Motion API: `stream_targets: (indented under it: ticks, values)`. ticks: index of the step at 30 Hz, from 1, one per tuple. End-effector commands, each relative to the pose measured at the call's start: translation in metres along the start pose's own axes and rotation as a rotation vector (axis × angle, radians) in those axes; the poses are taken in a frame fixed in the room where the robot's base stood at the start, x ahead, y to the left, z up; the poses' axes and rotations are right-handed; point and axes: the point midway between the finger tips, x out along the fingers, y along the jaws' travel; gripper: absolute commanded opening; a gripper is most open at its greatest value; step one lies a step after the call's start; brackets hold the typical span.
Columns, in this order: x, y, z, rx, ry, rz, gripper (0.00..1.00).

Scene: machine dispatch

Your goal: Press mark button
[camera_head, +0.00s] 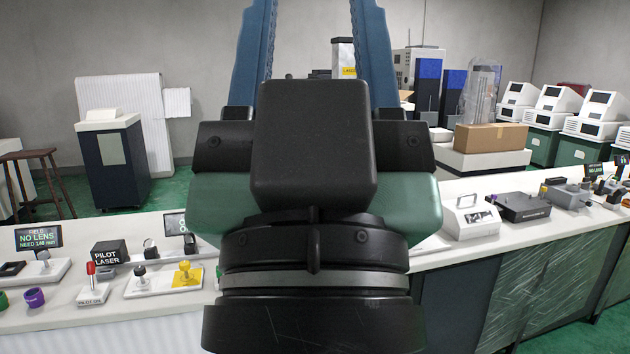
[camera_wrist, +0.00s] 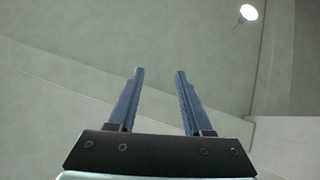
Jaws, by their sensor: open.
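My gripper (camera_head: 315,40) fills the middle of the head view, with its two blue fingers apart and pointing up. In the wrist view my gripper (camera_wrist: 157,90) is open and empty, facing a bare wall and ceiling. No button labelled "mark" can be read in either view. On the bench at left are a small box with a red-topped lever (camera_head: 91,283) and a white base with a yellow knob (camera_head: 187,273). The middle of the bench is hidden behind my arm and gripper.
The white bench (camera_head: 60,325) runs across the front. It carries a "NO LENS" display (camera_head: 39,237), a black "PILOT LASER" box (camera_head: 109,253) and a white handled box (camera_head: 470,217). A stool (camera_head: 35,180) and a dark cabinet (camera_head: 113,160) stand behind.

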Motion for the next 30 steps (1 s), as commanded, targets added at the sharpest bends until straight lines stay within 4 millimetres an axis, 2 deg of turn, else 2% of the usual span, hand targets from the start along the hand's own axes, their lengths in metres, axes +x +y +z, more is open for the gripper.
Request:
stream_targets:
  ticks: [1, 3, 11, 12, 20, 30]
  values:
    - [0.015, 0.0, -0.0141, 0.0, 0.0, 0.0, 0.5]
    - [0.0189, -0.0001, -0.0178, 0.0, 0.0, 0.0, 0.5]
    - [0.0171, -0.0001, -0.0159, 0.0, -0.001, 0.0, 0.5]
    - [0.0171, -0.0001, -0.0159, 0.0, -0.001, 0.0, 0.48]
    - [0.0171, 0.0, -0.0159, 0.0, -0.001, 0.0, 0.01]
    - [0.0172, 0.0, -0.0161, 0.0, -0.001, 0.0, 0.0]
